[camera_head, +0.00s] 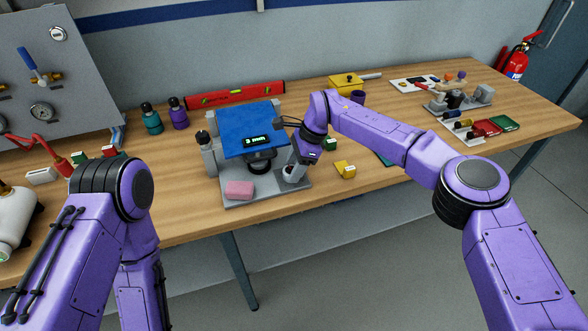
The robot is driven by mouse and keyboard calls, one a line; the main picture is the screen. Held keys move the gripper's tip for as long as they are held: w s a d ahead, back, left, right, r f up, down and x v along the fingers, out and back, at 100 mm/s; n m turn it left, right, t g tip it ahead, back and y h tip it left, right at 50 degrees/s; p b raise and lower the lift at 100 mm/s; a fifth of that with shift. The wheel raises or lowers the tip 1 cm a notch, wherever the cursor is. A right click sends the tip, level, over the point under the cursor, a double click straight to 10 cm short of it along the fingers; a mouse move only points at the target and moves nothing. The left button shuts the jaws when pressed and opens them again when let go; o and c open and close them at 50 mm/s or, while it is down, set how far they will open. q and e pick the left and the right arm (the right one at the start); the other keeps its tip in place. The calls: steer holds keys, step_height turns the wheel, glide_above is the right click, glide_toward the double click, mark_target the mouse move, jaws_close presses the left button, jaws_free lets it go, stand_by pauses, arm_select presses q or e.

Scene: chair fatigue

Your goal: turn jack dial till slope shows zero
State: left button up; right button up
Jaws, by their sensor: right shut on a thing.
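The blue-topped jack platform (248,117) stands on a grey base plate (232,198) near the table's front edge. A small black slope display (257,141) with green digits sits on its front edge, too small to read. A dark round part (262,163) shows beneath the platform. My right gripper (291,173) points down at the platform's right side. It is shut on what seems to be the jack dial, low by the base plate; the gripper hides most of it. My left arm is at the lower left, with its gripper out of view.
A pink block (239,190) lies on the base plate's front, and a grey post (207,155) stands at its left. A yellow block (345,169) lies to the right. Behind are a red level (235,95) and two bottles (152,119).

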steer(key=shift+n+g, duration=0.3)
steer(key=shift+n, duration=0.5)
steer(key=o, duration=1)
steer(key=shift+o, duration=0.2)
steer(key=shift+r, duration=0.1)
